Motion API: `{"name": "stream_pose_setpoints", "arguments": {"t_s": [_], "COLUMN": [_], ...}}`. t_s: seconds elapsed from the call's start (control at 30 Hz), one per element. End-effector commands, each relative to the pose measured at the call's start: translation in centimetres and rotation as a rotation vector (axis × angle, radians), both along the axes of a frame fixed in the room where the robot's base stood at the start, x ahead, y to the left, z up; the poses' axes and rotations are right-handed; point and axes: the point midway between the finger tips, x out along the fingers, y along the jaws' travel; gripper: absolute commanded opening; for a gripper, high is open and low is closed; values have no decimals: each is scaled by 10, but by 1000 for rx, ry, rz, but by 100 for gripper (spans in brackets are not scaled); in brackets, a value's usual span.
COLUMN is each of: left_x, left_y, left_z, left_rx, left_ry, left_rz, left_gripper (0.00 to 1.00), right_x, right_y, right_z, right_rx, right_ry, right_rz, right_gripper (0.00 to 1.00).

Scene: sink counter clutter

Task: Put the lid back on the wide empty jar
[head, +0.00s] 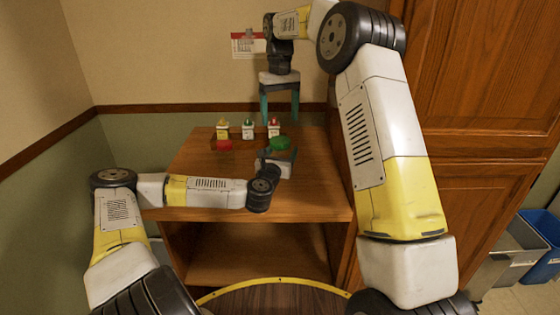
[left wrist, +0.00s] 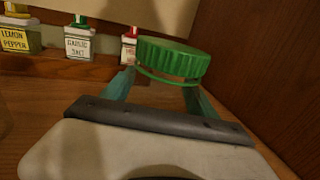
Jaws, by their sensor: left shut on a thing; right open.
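A green ridged lid (head: 280,143) is held by my left gripper (head: 281,155) above the wooden counter (head: 310,185). In the left wrist view the lid (left wrist: 172,57) sits between the two teal fingers (left wrist: 158,88), tilted, with a thin green ring showing below its edge. My right gripper (head: 279,105) is open and empty, pointing down above the back of the counter, its fingers apart. I cannot clearly make out the wide empty jar in either view.
Several small spice tins stand in a row at the back: yellow-topped lemon pepper (head: 222,130), green-topped garlic salt (head: 248,130) and a red-topped one (head: 273,129). A red object (head: 224,145) lies in front of them. A tall wooden cabinet (head: 480,90) bounds the right. The counter's front right is clear.

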Motion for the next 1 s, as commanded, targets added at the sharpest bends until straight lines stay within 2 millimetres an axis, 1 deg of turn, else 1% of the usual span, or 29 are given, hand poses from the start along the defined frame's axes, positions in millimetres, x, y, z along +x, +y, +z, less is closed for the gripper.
{"name": "stream_pose_setpoints", "arguments": {"t_s": [0.1, 0.7, 0.8, 0.9, 1.0], "left_x": [0, 0, 0, 0, 0], "left_y": [0, 0, 0, 0, 0], "left_z": [0, 0, -1, -1, -1], "left_rx": [0, 0, 0, 0, 0], "left_ry": [1, 1, 1, 1, 1], "left_rz": [0, 0, 0, 0, 0], "left_gripper": [0, 0, 0, 0, 0], "right_x": [0, 0, 1, 1, 1], "right_y": [0, 0, -1, -1, -1], "right_z": [0, 1, 2, 2, 2], "right_rx": [3, 11, 11, 12, 11], "right_ry": [1, 1, 1, 0, 0], "right_rz": [271, 1691, 1910, 2093, 2233], "right_gripper": [78, 78, 78, 78, 78]}}
